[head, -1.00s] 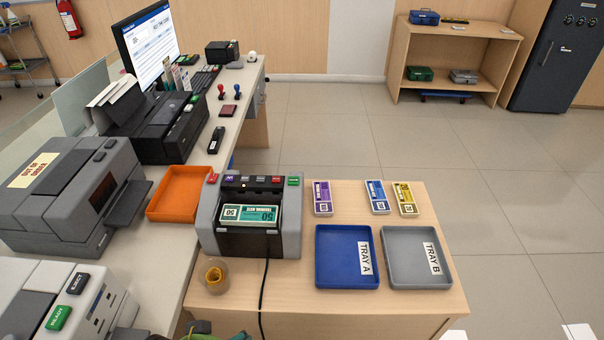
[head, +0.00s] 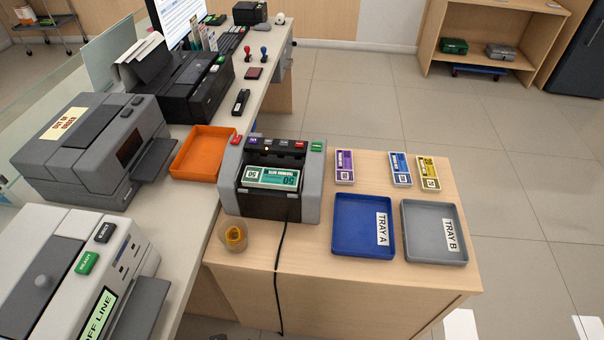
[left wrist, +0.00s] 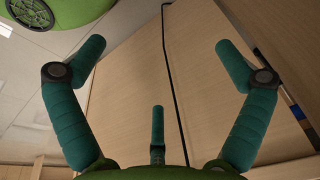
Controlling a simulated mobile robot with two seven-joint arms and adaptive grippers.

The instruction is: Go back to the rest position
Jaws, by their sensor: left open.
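My left gripper (left wrist: 158,75) shows in the left wrist view with its teal fingers spread wide and nothing between them. Behind the fingers are pale wood panels and a black cable (left wrist: 172,80). Neither gripper shows in the head view now, so I cannot see my right gripper. In the head view, the grey note counter (head: 272,207) on the wooden side table holds a green-banded bundle of 50 notes (head: 270,177).
Blue tray A (head: 358,250) and grey tray B (head: 430,255) lie empty on the side table, with purple (head: 344,167), blue (head: 400,169) and yellow (head: 428,173) note bundles behind them. A small cup (head: 233,236) stands near the front edge. Tiled floor at right is clear.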

